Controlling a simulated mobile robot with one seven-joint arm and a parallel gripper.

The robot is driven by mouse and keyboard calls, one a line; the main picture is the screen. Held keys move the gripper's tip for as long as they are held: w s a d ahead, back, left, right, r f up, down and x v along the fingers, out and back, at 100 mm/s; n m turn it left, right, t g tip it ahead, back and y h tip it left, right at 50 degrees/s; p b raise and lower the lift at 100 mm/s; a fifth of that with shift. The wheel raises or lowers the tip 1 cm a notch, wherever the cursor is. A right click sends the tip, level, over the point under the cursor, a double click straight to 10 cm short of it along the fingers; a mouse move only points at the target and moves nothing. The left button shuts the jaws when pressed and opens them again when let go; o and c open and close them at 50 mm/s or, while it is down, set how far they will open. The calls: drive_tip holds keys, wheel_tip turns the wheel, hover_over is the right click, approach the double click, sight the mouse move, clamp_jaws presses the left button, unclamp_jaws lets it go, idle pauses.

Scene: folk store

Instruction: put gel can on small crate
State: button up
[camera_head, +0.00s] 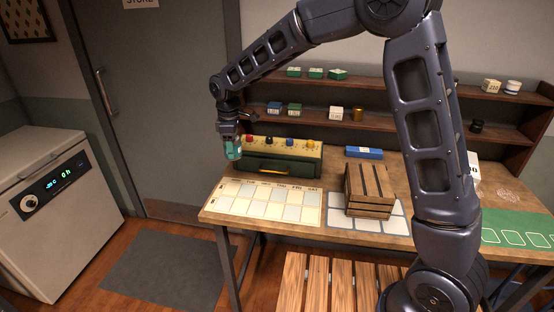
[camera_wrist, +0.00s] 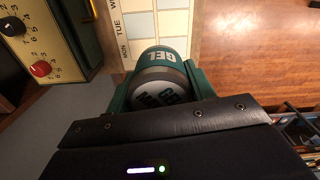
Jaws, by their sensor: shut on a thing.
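The gel can (camera_wrist: 160,70) is a small can with a teal label reading GEL, and my gripper (camera_wrist: 160,90) is shut on it. In the head view the gel can (camera_head: 233,149) hangs under my gripper (camera_head: 230,144), above the left end of the table and clear of its top. The small crate (camera_head: 368,204) is a slatted wooden box on the table, to the right of my gripper and lower. The slats of its upper face show; nothing is seen on it.
A calendar mat (camera_head: 270,215) lies at the table's front left. A green box with coloured knobs (camera_head: 283,155) stands behind it. A blue box (camera_head: 364,153) lies behind the crate. Shelves (camera_head: 390,128) with small goods line the wall. A wooden slatted surface (camera_head: 335,290) stands in front.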

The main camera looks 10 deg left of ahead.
drive_tip(key=w+d+r+m, duration=0.1)
drive_tip(key=w+d+r, duration=0.15)
drive_tip(key=d, duration=0.35)
drive_tip(key=w+d+r+m, duration=0.1)
drive_tip(key=w+d, duration=0.3)
drive_tip(key=d, duration=0.1)
wheel_tip(320, 180, up, 8)
drive_tip(key=m, duration=0.5)
hover_over(370, 178)
wheel_tip(370, 178, down, 20)
drive_tip(key=shift+f, duration=0.1)
drive_tip(key=shift+f, duration=0.1)
drive_tip(key=o, duration=1)
drive_tip(key=shift+o, duration=0.2)
